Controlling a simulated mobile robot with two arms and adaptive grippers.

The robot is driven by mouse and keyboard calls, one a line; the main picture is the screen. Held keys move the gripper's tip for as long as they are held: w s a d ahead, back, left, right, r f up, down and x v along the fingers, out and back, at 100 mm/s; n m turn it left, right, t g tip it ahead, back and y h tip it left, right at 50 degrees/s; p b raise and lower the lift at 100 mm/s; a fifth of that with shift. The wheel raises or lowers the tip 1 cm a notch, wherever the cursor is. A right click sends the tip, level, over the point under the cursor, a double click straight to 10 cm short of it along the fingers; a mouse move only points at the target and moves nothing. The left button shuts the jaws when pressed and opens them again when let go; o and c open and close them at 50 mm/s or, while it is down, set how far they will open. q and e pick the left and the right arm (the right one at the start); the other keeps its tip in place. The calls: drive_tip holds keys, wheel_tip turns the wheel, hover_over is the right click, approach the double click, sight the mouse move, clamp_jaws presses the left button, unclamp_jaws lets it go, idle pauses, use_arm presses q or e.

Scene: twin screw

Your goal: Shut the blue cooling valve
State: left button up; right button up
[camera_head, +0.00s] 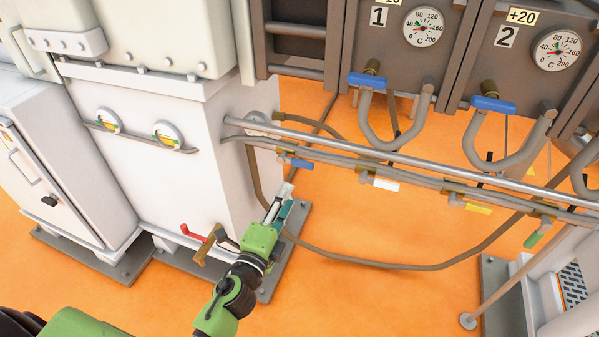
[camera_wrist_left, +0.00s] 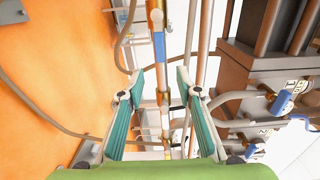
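A blue valve handle (camera_head: 296,162) sits at the left end of a row of coloured handles on the horizontal pipes in the head view. It lies roughly along the pipe. My left gripper (camera_head: 283,196) is just below and left of it, apart from it. In the left wrist view, the two teal fingers (camera_wrist_left: 160,76) are spread with nothing held between them. A blue piece on the pipe (camera_wrist_left: 157,18) shows beyond the fingertips; it appears to be the same handle. My right gripper is in neither view.
White (camera_head: 380,184), yellow (camera_head: 478,208) and green (camera_head: 537,236) handles follow along the pipes. Larger blue handles (camera_head: 366,80) (camera_head: 492,104) sit under the gauge boxes above. A white cabinet with a red handle (camera_head: 191,233) stands left. A hose (camera_head: 400,265) loops below the pipes.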

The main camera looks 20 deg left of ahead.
sight(304, 167)
use_arm(q)
drive_tip(key=w, duration=1.1)
drive_tip(key=shift+w+d+f, duration=0.1)
drive_tip(key=shift+w+d, duration=0.1)
drive_tip(key=shift+w, duration=0.15)
clamp_jaws()
